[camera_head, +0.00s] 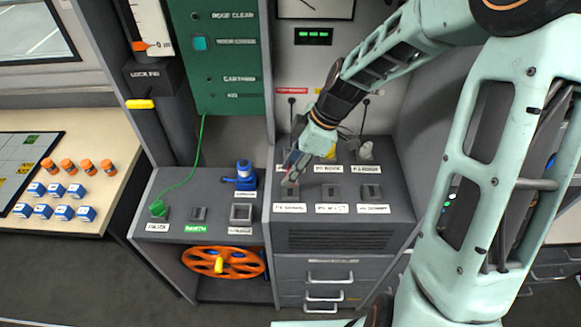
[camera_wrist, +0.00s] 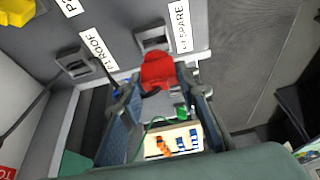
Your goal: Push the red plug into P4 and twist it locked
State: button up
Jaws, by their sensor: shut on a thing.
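The red plug (camera_wrist: 158,70) is between the two fingers of my gripper (camera_wrist: 160,95) in the wrist view, and the gripper is shut on it. In the head view my gripper (camera_head: 291,178) points down over the front-left place of the grey socket panel (camera_head: 300,228). The white label in front of it, which seems to be P4 (camera_head: 290,208), is too small to read surely.
Empty sockets (camera_head: 331,192) (camera_head: 371,192) lie right of my gripper. A yellow plug (camera_wrist: 17,11) and a grey plug (camera_head: 365,151) stand in the back row. A blue plug (camera_head: 245,172) and green plug (camera_head: 158,208) are on the left panel. An orange wheel (camera_head: 195,262) is below.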

jog(key=shift+f+b, duration=1)
jog(key=shift+f, duration=0.4)
jog(key=shift+f+b, duration=0.85)
dwell(1.1)
jog(key=shift+s+f+m+t+b, duration=0.1)
jog(key=shift+m+t+b, duration=0.3)
jog(key=shift+m, duration=0.5)
jog(key=shift+m+t+b, duration=0.35)
jog(key=shift+m+t, duration=0.05)
jog(key=shift+m, duration=0.7)
jog(key=shift+m+h+b, duration=0.4)
jog(key=shift+m+b, duration=0.15)
jog(key=shift+m, duration=0.35)
jog(key=shift+s+m+t+h, duration=0.1)
jog(key=shift+m+t+h, duration=0.2)
jog(key=shift+m+t, duration=0.55)
jog(key=shift+m+g, duration=0.25)
jog(key=shift+m, duration=0.1)
jog(key=shift+m+b, duration=0.3)
jog(key=shift+m, duration=0.6)
